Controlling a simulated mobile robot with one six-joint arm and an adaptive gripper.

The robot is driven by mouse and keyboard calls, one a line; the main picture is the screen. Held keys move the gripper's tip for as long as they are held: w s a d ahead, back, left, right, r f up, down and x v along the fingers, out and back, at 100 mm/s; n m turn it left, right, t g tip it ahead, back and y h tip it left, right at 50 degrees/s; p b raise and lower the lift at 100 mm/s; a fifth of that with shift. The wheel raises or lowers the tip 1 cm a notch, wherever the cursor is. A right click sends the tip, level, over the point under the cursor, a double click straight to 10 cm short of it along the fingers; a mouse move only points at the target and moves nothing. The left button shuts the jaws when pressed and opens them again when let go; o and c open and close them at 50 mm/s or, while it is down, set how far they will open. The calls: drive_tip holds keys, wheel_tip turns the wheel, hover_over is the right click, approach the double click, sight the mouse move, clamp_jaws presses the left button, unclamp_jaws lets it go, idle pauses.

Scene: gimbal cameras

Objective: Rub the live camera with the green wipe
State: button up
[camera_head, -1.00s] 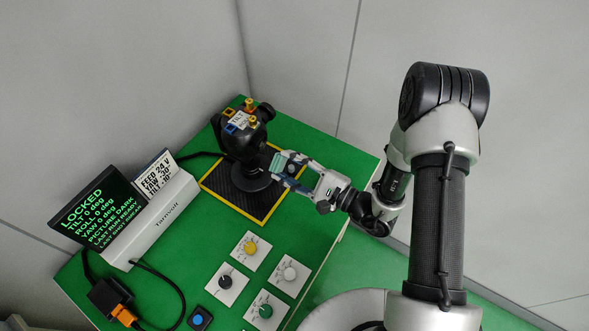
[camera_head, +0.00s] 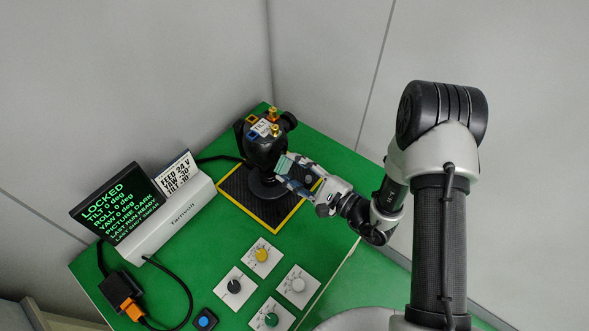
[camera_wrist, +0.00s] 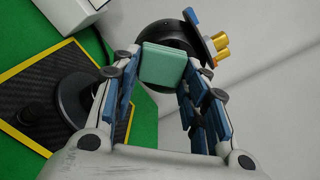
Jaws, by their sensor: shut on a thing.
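The black gimbal camera (camera_head: 262,150) stands on a black pad with a yellow border (camera_head: 236,202) on the green bench. Its head bears a TILT label and gold and blue parts. My gripper (camera_head: 284,170) is at the camera's right front side. It is shut on the green wipe (camera_wrist: 164,66), a small pale green block between the blue-padded fingers in the wrist view. The wipe is right in front of the camera's round black head (camera_wrist: 178,31). I cannot tell whether they touch. The head's face is partly hidden by the wipe.
A screen (camera_head: 117,203) reading LOCKED and PICTURE DARK stands at the left on a white Tarnvolt unit (camera_head: 175,222). A card (camera_head: 175,172) reads FEED 24 V. Dials, including a yellow one (camera_head: 262,255), and a blue button (camera_head: 204,320) lie at the front. Walls close off the back.

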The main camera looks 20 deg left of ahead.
drive_tip(key=shift+x, duration=0.9)
drive_tip(key=shift+w+d+b, duration=0.3)
drive_tip(key=shift+w, duration=0.35)
drive_tip(key=shift+w+d+b, duration=0.25)
drive_tip(key=shift+w+d, duration=0.1)
drive_tip(key=shift+w, duration=0.25)
drive_tip(key=shift+w+d+b, duration=0.15)
drive_tip(key=shift+w+b, duration=0.15)
drive_tip(key=shift+w, duration=0.4)
drive_tip(key=shift+w+d+b, duration=0.2)
drive_tip(key=shift+w+b, duration=0.1)
drive_tip(key=shift+w, duration=0.35)
drive_tip(key=shift+s+a, duration=0.35)
drive_tip(key=shift+s, duration=0.55)
drive_tip(key=shift+s+a, duration=0.35)
drive_tip(key=shift+s, duration=0.5)
drive_tip(key=shift+s+a, duration=0.3)
drive_tip(key=shift+s, duration=0.6)
